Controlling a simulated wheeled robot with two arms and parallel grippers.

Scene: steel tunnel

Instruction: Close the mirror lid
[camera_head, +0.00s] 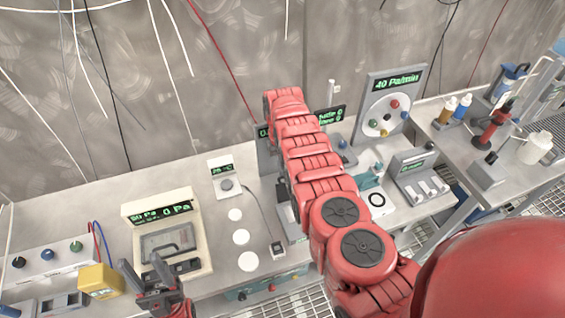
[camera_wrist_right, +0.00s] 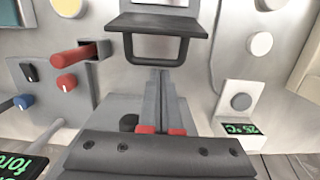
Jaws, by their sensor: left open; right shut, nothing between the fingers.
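A dark flat plate (camera_wrist_right: 155,24) with a U-shaped handle shows at the top of the right wrist view, and I take it to be the mirror lid. Its tilt is hard to tell. In the head view my right arm covers this spot. My right gripper (camera_wrist_right: 161,73) is shut and empty, its tips just below the handle in the picture; I cannot tell whether they touch it. My left gripper (camera_head: 146,268) is open and empty, at the front of a cream box (camera_head: 140,238) with a clear handled panel.
A 25 °C unit (camera_head: 222,178) with a cabled probe (camera_head: 277,249) stands left of my right arm. A dial panel (camera_head: 390,105) and a switch box (camera_head: 415,175) stand to its right. A yellow block (camera_head: 100,280) lies near my left gripper.

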